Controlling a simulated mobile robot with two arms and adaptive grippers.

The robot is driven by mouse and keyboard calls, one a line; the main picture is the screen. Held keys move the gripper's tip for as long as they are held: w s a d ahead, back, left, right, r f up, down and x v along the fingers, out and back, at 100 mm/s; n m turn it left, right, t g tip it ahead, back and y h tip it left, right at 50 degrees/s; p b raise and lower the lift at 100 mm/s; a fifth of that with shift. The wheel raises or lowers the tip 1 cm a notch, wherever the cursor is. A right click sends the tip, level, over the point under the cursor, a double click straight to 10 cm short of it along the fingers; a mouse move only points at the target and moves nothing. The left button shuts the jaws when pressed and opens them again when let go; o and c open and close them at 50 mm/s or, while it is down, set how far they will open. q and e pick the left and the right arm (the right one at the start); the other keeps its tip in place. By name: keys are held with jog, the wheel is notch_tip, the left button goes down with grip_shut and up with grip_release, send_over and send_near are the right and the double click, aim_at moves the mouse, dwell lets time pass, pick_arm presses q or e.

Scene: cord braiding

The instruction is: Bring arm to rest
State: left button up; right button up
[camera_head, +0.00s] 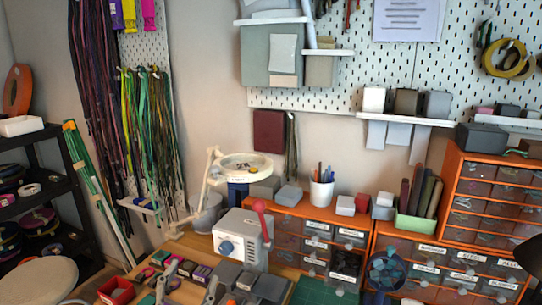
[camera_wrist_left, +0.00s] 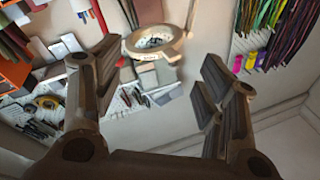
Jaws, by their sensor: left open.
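My left gripper (camera_wrist_left: 155,88) shows up close in the left wrist view, with its dark fingers spread wide apart. It is open, with nothing between its fingers. The wrist view is turned upside down. Beyond the fingers is the pale ring-shaped magnifier lamp (camera_wrist_left: 155,42), with the wall and its hanging cords (camera_wrist_left: 268,30) farther off. In the head view the lamp (camera_head: 244,168) stands behind the bench, and I cannot clearly pick out the left gripper there. My right gripper shows in neither view.
Long cords (camera_head: 95,90) hang on the left wall. A grey machine with a red lever (camera_head: 240,240) stands on the bench. Orange drawer units (camera_head: 445,262) fill the right side. A red box (camera_head: 116,291) and small blocks crowd the front. A black shelf rack (camera_head: 40,200) stands at left.

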pick_arm(q)
jog(key=s+a+f+n+g+y, duration=0.3)
jog(key=s+f+g, duration=0.15)
jog(key=f, duration=0.35)
jog(key=s+a+f+n+g+y, duration=0.2)
jog(key=s+a+f+g, duration=0.2)
jog(key=s+f, duration=0.3)
jog(key=s+d+f+g+h, duration=0.25)
jog(key=s+f+g, duration=0.6)
jog(key=s, duration=0.65)
notch_tip(320, 180, down, 26)
jog(key=s, duration=0.2)
jog(key=s+a+f+m+g+y, duration=0.1)
jog(key=s+a+f, duration=0.1)
jog(key=s+f, duration=1.5)
jog(key=shift+a+f+g, duration=0.25)
jog(key=shift+a+g, duration=0.05)
jog(key=shift+g, duration=0.1)
